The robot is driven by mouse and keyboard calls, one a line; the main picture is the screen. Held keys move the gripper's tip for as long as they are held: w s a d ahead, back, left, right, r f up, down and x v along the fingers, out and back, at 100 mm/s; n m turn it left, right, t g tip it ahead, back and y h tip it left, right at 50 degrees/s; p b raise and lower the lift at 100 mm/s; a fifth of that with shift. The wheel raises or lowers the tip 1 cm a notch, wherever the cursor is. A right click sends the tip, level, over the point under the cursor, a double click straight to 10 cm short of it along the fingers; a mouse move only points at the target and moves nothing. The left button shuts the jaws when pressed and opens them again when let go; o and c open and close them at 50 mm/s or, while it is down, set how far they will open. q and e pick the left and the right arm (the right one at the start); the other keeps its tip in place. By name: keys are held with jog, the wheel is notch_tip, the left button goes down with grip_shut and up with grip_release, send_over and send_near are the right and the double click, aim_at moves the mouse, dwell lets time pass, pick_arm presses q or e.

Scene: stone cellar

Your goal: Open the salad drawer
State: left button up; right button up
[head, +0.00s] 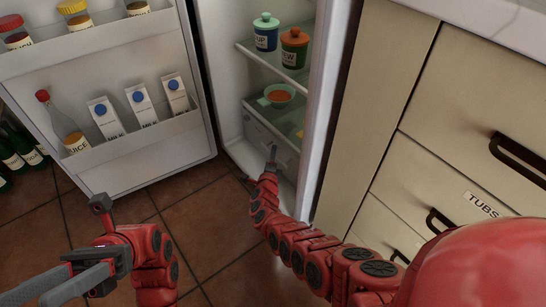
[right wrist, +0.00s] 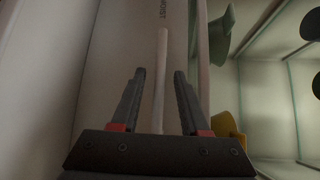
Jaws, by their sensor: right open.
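The salad drawer (head: 256,128) is a pale front low in the open fridge, under a glass shelf. It looks shut. My right gripper (head: 272,154) is in front of it. In the right wrist view, a pale bar handle (right wrist: 160,75) on the drawer front (right wrist: 112,70) lies between the open fingers of the gripper (right wrist: 159,85). I see gaps on both sides, and contact does not show. Part of the drawer's lettering shows at the top. My left gripper (head: 45,285) is at the lower left, away from the fridge; its fingertips are unclear.
The fridge door (head: 150,158) stands open at left, holding milk cartons (head: 140,104) and a juice bottle (head: 65,125). A bowl (head: 279,94) and lidded jars (head: 294,48) stand on shelves above. Cabinet drawers (head: 450,130) are close at right. Tiled floor (head: 215,235) is clear.

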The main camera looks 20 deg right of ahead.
pick_arm(q)
jog(key=shift+s+a+r+m+t+y, duration=0.2)
jog(key=shift+s+a+m+t+y, duration=0.25)
jog(key=shift+s+m+t+y, duration=0.15)
jog(key=shift+s+a+r+m+t+y, duration=0.15)
jog(key=shift+s+a+m+t+y, duration=0.3)
jog(key=shift+s+t, duration=0.25)
pick_arm(e)
jog(key=shift+w+d+f, duration=0.15)
jog(key=shift+w, duration=0.2)
pick_arm(q)
jog(key=shift+w+d, duration=0.1)
pick_arm(e)
grip_shut()
